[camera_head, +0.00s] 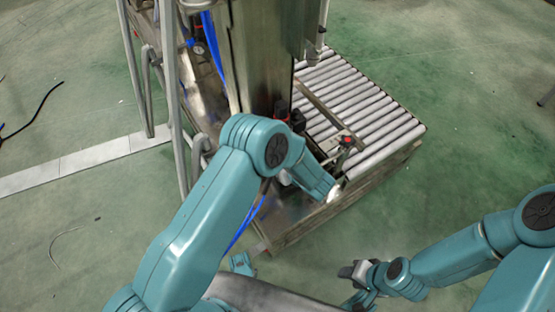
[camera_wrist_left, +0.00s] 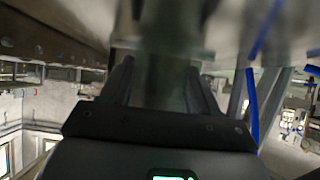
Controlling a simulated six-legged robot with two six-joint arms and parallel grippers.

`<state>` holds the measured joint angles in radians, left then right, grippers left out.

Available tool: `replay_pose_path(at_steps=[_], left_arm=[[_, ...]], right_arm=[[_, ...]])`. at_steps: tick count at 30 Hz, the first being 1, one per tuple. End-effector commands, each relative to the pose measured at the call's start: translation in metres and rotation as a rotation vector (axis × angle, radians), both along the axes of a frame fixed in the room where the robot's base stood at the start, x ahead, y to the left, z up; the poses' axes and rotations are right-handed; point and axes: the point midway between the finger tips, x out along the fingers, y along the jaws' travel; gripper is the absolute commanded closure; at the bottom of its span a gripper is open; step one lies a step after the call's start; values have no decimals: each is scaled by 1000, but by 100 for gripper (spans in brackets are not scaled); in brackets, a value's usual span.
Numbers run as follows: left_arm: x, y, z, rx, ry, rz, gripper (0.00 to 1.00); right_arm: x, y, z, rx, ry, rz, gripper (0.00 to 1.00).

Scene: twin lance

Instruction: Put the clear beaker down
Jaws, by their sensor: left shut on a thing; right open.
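My left arm comes in from the left, and its gripper is mostly hidden behind its own wrist in the head view. In the left wrist view, the two dark fingers of my left gripper (camera_wrist_left: 163,85) are shut on the clear beaker (camera_wrist_left: 165,75), a blurred, see-through grey-green shape between them. A small pale patch by the wrist in the head view may be part of the beaker, but I cannot tell. My right gripper (camera_head: 352,275) is open at the lower right, low over the floor, away from the machine.
A conveyor of metal rollers (camera_head: 375,125) stands behind my left wrist. A steel column (camera_head: 258,60) and upright grey pipes (camera_head: 172,95) rise beside it. Blue hoses (camera_head: 243,228) hang near the machine's edge. Green floor (camera_head: 480,120) is clear on the right.

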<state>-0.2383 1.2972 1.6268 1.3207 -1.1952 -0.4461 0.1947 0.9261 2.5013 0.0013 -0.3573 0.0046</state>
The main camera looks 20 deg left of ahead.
Motion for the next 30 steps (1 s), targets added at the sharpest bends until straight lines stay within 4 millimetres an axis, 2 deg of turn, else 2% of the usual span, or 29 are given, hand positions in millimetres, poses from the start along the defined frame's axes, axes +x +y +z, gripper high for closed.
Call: replay_pose_path(at_steps=[9,10,12,20,23,30], left_arm=[[-1,-4,-4,-1,-1,1,73],[-1,-4,-4,-1,-1,1,36],[0,-4,-3,-1,-1,1,14],[0,-2,-3,-1,-1,1,14],[1,-2,4,-1,-1,0,14],[-22,-33,33,1,-1,-6,14]], right_arm=[[0,0,-3,0,-1,-1,57],[0,0,-2,0,-1,-1,57],[0,0,-1,0,-1,-1,57],[0,0,-1,0,-1,-1,57],[0,0,3,0,1,0,57],[-4,3,20,3,7,14,57]])
